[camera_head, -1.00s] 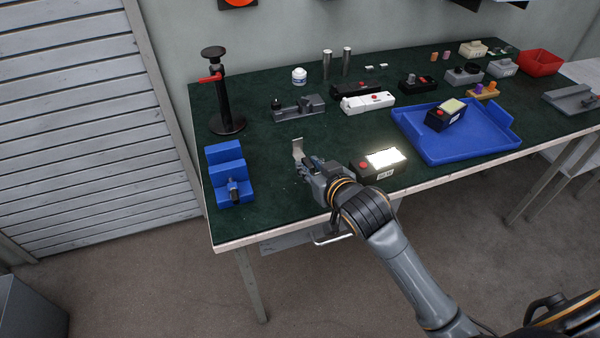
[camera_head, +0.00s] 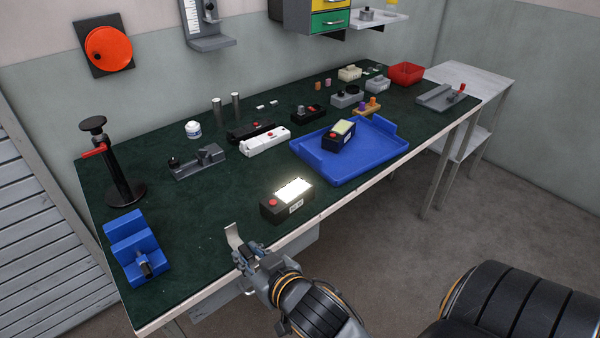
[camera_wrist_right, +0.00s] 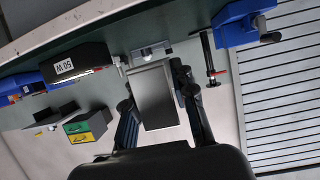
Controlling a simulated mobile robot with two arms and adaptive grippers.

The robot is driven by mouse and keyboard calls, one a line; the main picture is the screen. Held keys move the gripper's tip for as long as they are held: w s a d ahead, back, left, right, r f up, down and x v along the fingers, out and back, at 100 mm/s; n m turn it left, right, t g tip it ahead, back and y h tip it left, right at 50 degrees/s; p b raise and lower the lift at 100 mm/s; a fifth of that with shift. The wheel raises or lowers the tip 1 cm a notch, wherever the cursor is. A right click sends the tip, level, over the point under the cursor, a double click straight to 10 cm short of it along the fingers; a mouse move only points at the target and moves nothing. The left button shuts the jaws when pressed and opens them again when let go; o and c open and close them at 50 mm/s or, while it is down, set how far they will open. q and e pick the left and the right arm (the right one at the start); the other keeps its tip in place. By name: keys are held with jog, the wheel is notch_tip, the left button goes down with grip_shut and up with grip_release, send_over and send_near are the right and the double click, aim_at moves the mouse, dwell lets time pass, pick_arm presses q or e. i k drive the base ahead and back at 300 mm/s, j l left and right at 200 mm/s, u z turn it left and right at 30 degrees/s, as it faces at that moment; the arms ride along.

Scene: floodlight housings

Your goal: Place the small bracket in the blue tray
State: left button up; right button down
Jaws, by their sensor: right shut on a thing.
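The small bracket (camera_head: 232,236) is a bent, pale metal plate. My right gripper (camera_head: 246,257) is shut on it, near the table's front edge, left of the lit black housing. In the right wrist view, the bracket (camera_wrist_right: 155,95) shows as a grey plate between the fingers of the right gripper (camera_wrist_right: 156,90). The blue tray (camera_head: 375,155) lies on the table further back to the right, apart from the gripper. A black housing with a red button and a pale yellow panel (camera_head: 341,130) sits in the tray. My left gripper is not in view.
A black housing with a glowing panel (camera_head: 287,203) stands between the bracket and the tray. A blue stepped block (camera_head: 133,243) and a black post stand (camera_head: 122,190) are at the left. A white housing (camera_head: 265,141) lies left of the tray. The tray's right part is bare.

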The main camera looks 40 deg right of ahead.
aim_at(362, 158)
jog(key=l+u, duration=0.1)
jog(key=l, duration=0.5)
jog(key=l+u, duration=0.1)
jog(key=l, duration=0.55)
jog(key=l+u, duration=0.1)
jog(key=l, duration=0.5)
jog(key=k+l+u, duration=0.1)
jog(key=l, duration=0.5)
jog(key=k+l+u, duration=0.1)
jog(key=l, duration=0.5)
jog(key=k+l+u, duration=0.1)
jog(key=l, duration=0.5)
